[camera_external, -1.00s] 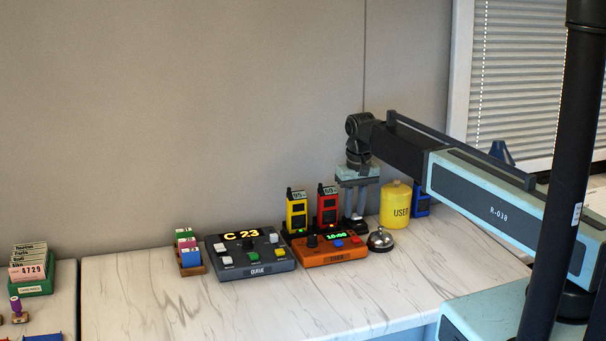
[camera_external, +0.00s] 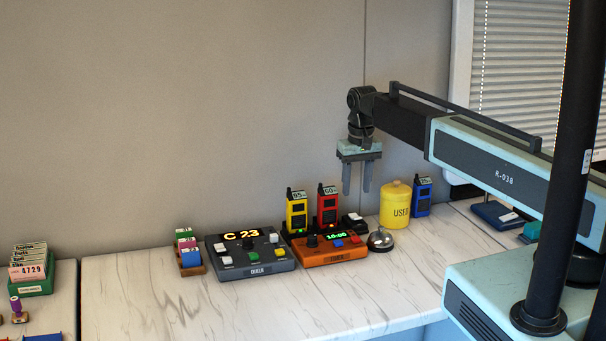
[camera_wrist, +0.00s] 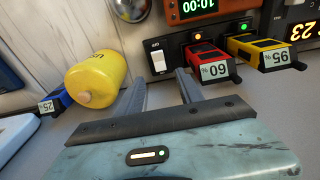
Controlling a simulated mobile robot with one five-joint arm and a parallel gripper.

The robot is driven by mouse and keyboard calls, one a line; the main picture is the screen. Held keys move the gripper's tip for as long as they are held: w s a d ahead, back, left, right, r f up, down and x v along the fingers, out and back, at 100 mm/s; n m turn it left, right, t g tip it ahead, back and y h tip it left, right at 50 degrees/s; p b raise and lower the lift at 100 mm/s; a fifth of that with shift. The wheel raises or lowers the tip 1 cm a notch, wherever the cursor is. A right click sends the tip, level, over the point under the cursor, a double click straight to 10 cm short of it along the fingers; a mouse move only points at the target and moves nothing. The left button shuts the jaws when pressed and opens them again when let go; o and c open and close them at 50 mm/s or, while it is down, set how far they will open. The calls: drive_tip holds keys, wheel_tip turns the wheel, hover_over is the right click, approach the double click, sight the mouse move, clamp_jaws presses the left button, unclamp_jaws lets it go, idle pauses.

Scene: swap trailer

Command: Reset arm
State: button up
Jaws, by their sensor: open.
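My gripper (camera_external: 357,185) hangs open and empty above the back of the marble counter, its two fingers pointing down and apart. It is above and behind the charger rack, left of the yellow canister marked USED (camera_external: 395,207). In the wrist view the gripper fingers (camera_wrist: 160,85) show spread with nothing between them, the yellow canister (camera_wrist: 97,78) to their left. The red device marked 60 (camera_wrist: 214,68) and the yellow device marked 95 (camera_wrist: 262,50) are to the right.
The marble counter (camera_external: 150,300) is bare at front left. A silver bell (camera_external: 380,240), an orange timer box (camera_external: 330,256) and a grey queue box (camera_external: 252,268) stand in front. A blue device (camera_external: 422,195) stands right of the canister. Wall and blinds are behind.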

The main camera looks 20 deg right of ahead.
drive_tip(key=shift+r, duration=0.25)
drive_tip(key=s+d, duration=0.4)
drive_tip(key=s, duration=0.6)
drive_tip(key=s+d+g, duration=0.1)
drive_tip(key=s+d, duration=0.4)
drive_tip(key=s, duration=0.5)
drive_tip(key=shift+d, duration=0.3)
drive_tip(key=shift+s, duration=0.1)
idle(0.4)
idle(0.9)
